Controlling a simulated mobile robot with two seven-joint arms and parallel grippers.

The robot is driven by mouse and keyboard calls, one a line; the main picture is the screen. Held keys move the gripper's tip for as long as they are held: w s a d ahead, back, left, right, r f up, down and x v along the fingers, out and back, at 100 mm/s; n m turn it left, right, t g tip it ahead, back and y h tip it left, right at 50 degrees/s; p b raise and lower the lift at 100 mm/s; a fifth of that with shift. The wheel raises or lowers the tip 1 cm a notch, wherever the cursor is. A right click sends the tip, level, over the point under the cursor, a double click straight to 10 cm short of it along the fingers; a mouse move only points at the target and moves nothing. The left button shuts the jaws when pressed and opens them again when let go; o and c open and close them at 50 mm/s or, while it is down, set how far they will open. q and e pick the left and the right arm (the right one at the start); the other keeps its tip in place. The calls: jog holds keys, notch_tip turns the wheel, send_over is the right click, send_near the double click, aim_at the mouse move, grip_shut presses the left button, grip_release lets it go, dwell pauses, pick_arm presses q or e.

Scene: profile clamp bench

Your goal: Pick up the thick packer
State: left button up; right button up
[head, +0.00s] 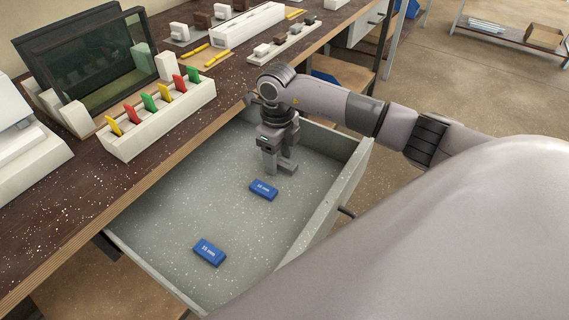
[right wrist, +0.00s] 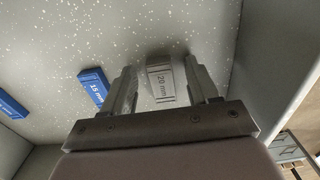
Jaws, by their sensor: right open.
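A pale grey packer marked 20 mm (right wrist: 161,86) shows in the right wrist view, on the floor of the open drawer (head: 205,205). My right gripper (head: 278,164) is open and points down into the drawer. In the right wrist view the fingers of my right gripper (right wrist: 161,75) stand on either side of the 20 mm packer, which is between them. In the head view the gripper hides most or all of this packer. Two blue packers lie apart from it, a nearer one (head: 209,252) and a farther one (head: 263,190); one reads 15 mm (right wrist: 95,87) in the right wrist view. My left gripper is out of view.
The drawer's right wall (head: 330,210) stands close to my right gripper. The dark bench top (head: 75,215) runs along the left, with a white rack (head: 160,120) of coloured tabs. The drawer floor left of the blue packers is clear.

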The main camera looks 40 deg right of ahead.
grip_shut()
